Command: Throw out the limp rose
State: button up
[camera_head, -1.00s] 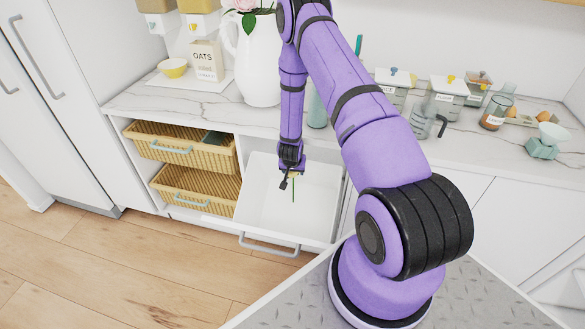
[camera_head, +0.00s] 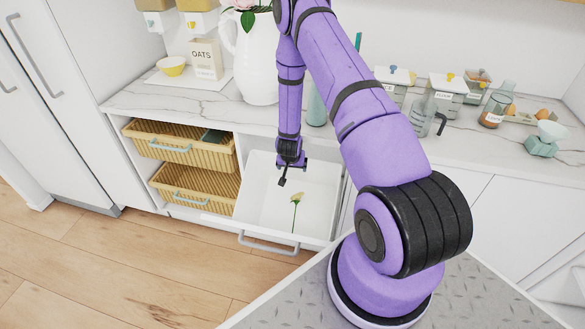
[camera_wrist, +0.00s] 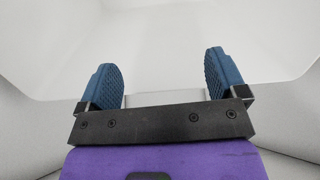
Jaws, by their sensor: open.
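The limp rose (camera_head: 296,201), with a pale yellow head and a thin green stem, is inside the open white pull-out bin (camera_head: 266,206), apart from my gripper. My gripper (camera_head: 284,182) points down into the bin, a little left of and above the rose. In the wrist view my gripper (camera_wrist: 164,85) has its two blue pads wide apart with nothing between them. The bin's white inside (camera_wrist: 160,40) fills that view, and the rose does not show there.
A white pitcher (camera_head: 258,62) with flowers stands on the marble counter above. Wicker baskets (camera_head: 195,190) sit left of the bin. Jars and an oats box (camera_head: 206,60) are on the counter. The floor in front is clear.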

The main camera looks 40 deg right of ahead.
jog(key=s+a, duration=0.8)
jog(key=shift+s+a+r, duration=0.35)
jog(key=shift+a+r, duration=0.05)
dwell(0.4)
